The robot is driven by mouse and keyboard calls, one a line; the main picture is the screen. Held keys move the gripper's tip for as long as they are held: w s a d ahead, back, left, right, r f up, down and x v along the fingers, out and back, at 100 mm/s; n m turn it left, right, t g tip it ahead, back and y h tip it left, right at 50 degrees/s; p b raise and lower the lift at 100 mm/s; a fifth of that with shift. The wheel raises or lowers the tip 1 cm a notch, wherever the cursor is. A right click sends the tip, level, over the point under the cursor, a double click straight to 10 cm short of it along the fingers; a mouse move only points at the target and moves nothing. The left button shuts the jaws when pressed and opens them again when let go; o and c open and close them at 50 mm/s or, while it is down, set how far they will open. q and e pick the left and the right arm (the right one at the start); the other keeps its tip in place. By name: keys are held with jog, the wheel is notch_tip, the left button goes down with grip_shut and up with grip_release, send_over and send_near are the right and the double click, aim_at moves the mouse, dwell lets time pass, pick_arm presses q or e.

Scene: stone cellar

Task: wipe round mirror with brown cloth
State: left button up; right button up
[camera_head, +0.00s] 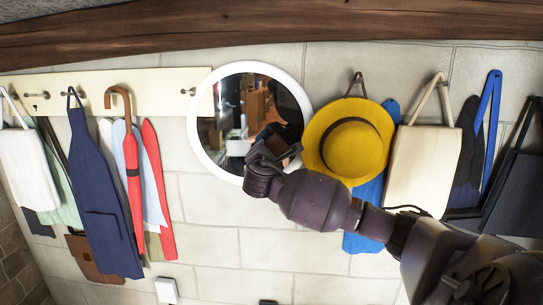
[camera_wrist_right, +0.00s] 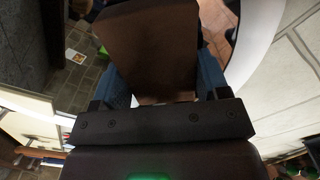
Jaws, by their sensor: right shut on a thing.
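The round mirror (camera_head: 194,125) with a white rim hangs on the stone wall in the head view. Its rim also shows in the right wrist view (camera_wrist_right: 262,35). My right gripper (camera_head: 276,151) is at the lower right part of the mirror, in front of the glass. In the right wrist view its blue fingers are shut on the brown cloth (camera_wrist_right: 150,45), which stands up between them. The cloth covers part of the mirror in that view. I cannot tell whether the cloth touches the glass. My left gripper is not in view.
A yellow hat (camera_head: 346,145) hangs close right of the mirror. A cream bag (camera_head: 430,165) and dark bags hang farther right. A blue apron (camera_head: 98,190) and a red umbrella (camera_head: 133,180) hang at left. A wooden beam (camera_head: 270,20) runs above.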

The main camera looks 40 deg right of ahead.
aim_at(223, 151)
jog(key=shift+w+a+f, duration=0.1)
jog(key=shift+w+a, duration=1.4)
jog(key=shift+w, duration=0.25)
jog(key=shift+w+a+r, duration=0.1)
jog(key=shift+w+a, duration=1.4)
jog(key=shift+w, duration=0.3)
jog(key=shift+w+a+f, duration=0.1)
jog(key=shift+w+a, duration=1.4)
jog(key=shift+w, duration=0.25)
jog(key=v, duration=0.6)
jog(key=shift+s+a, duration=0.1)
jog(key=shift+v, duration=1.4)
